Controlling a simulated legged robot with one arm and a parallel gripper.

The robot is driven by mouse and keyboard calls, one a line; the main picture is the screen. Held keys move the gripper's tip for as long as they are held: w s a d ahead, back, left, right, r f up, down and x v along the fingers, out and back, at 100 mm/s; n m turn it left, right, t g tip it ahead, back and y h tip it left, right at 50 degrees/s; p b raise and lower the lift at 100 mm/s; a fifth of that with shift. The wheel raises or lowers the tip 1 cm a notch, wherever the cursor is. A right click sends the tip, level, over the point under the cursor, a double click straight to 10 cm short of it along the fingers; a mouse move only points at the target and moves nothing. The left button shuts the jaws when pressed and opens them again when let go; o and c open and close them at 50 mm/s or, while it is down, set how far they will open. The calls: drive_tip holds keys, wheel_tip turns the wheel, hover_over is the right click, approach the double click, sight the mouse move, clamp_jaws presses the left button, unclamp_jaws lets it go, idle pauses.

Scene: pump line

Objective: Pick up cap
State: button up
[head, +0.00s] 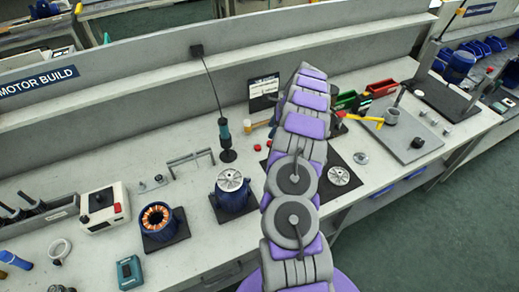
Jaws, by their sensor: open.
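I cannot tell for certain which thing is the cap. A silver slotted round part (339,176) lies on a dark mat just right of my arm. A similar silver part (232,180) sits on top of a blue motor housing (232,199). A smaller grey disc (361,158) lies on the bench to the right, and small red round pieces (257,147) lie left of my arm. My purple and grey arm rises through the middle of the view and hides part of the bench. My gripper does not show clearly; the arm hides it.
A teal driver (225,136) hangs on a cord. A grey plate (401,137) with fixtures and a yellow-handled tool (362,120) is at right. The bench front edge is near.

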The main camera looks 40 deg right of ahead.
drive_tip(key=b, duration=0.1)
hover_over(258, 147)
drive_tip(key=s+d, duration=0.1)
drive_tip(key=s, duration=0.1)
drive_tip(key=f, duration=0.4)
drive_tip(key=shift+w+d+f, duration=0.15)
drive_tip(key=shift+d+f, duration=0.05)
drive_tip(key=shift+f, duration=0.05)
drive_tip(key=f+b, duration=0.1)
drive_tip(key=f, duration=0.1)
drive_tip(key=w+f+b, duration=0.1)
drive_tip(key=f, duration=0.1)
drive_tip(key=shift+w+d+f, duration=0.15)
drive_tip(key=shift+d+f, duration=0.05)
drive_tip(key=shift+f, duration=0.1)
drive_tip(key=shift+w+a+f, duration=0.1)
drive_tip(key=shift+a+f, duration=0.1)
drive_tip(key=shift+f, duration=0.05)
drive_tip(key=shift+a+r, duration=0.15)
drive_tip(key=shift+a, duration=0.6)
drive_tip(key=shift+c, duration=0.2)
drive_tip(key=c, duration=0.3)
drive_tip(key=shift+d, duration=0.55)
drive_tip(key=c, duration=0.6)
drive_tip(key=shift+a, duration=0.2)
